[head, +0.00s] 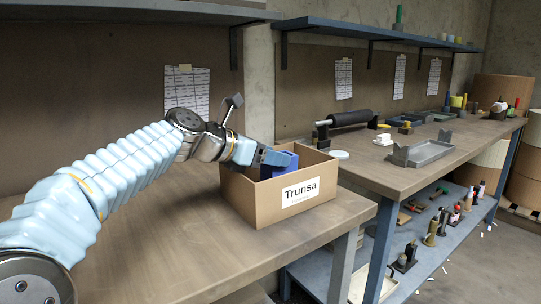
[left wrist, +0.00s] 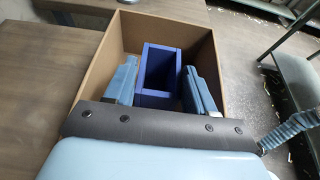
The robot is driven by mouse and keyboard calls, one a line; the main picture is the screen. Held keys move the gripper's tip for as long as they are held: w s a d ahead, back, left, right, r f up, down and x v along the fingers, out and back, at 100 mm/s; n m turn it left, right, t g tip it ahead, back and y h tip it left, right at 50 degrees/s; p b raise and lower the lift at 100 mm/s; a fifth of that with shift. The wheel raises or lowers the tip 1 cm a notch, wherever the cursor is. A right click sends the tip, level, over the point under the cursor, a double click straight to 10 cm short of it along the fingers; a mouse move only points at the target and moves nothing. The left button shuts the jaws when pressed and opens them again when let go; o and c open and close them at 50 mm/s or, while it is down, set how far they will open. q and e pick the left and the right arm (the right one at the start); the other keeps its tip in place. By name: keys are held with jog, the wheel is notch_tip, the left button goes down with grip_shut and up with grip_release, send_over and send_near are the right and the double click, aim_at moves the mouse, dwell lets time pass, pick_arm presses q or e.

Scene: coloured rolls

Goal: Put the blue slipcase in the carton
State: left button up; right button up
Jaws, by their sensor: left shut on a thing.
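The blue slipcase (head: 284,162) is a dark blue open-topped box. It is within the opening of the brown carton (head: 258,203), which is labelled "Trunsa" and stands on the near wooden bench. The slipcase's top shows above the carton's near wall; its lower part is hidden in the head view. My left gripper (head: 274,158) reaches over the carton's left side and is shut on the slipcase. In the left wrist view the slipcase (left wrist: 160,72) sits between the two light blue fingers, inside the carton's walls (left wrist: 88,62). I cannot tell whether it touches the carton floor. My right gripper is out of view.
The near bench top (head: 160,240) is clear left of the carton. A second bench at the right holds a grey tray (head: 423,153), a black roller (head: 350,118) and small items. A wall shelf (head: 370,30) runs above.

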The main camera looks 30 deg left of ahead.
pick_arm(q)
jog(key=o, duration=1)
jog(key=shift+d+f, duration=0.1)
jog(key=shift+f, duration=0.6)
jog(key=shift+r, duration=0.25)
jog(key=shift+w+r+p, duration=0.1)
jog(key=shift+r+p, duration=0.3)
jog(key=shift+r, duration=0.15)
jog(key=v, duration=1.2)
jog(key=shift+r, duration=0.15)
